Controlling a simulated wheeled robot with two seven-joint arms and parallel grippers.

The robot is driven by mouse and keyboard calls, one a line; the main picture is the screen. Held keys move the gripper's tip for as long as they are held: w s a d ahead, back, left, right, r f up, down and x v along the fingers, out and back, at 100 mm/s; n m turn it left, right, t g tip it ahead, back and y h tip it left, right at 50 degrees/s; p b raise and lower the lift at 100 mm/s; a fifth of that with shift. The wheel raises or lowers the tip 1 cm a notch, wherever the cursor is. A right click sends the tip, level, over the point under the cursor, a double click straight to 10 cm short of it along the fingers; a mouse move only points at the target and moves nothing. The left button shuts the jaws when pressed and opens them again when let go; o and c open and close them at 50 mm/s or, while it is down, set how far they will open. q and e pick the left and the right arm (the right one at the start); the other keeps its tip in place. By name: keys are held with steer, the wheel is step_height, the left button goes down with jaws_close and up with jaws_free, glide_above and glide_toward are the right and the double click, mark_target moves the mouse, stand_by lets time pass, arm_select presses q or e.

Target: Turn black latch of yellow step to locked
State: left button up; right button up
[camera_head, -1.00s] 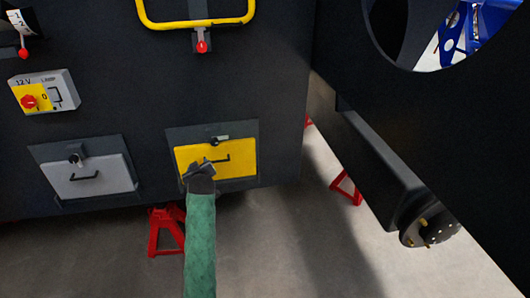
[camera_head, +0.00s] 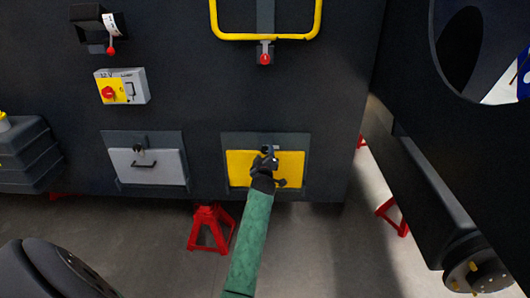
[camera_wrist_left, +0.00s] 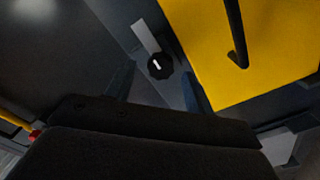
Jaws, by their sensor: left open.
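The yellow step (camera_head: 238,166) is a yellow panel with a black handle, set in a dark frame low on the chassis wall. Its black latch is mostly hidden behind my left gripper (camera_head: 265,160) in the head view. In the left wrist view the latch is a round black knob (camera_wrist_left: 160,66) with a white mark, beside the yellow panel (camera_wrist_left: 230,50) and next to a light grey strip. My left gripper (camera_wrist_left: 157,88) is open, with its fingers on either side of the knob's position; contact cannot be told. My right gripper is not in view.
A grey step (camera_head: 150,168) with its own latch is to the left. A 12 V switch box (camera_head: 122,88) and a yellow rail (camera_head: 265,37) with a red-tipped lever are above. A red stand (camera_head: 210,228) is below. A dark beam with a hub (camera_head: 478,272) is at right.

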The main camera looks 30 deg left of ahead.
arm_select(q)
steer(key=shift+x, duration=1.1)
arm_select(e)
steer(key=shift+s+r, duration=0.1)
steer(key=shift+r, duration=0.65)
arm_select(q)
steer(key=c, duration=1)
steer(key=shift+o, duration=0.2)
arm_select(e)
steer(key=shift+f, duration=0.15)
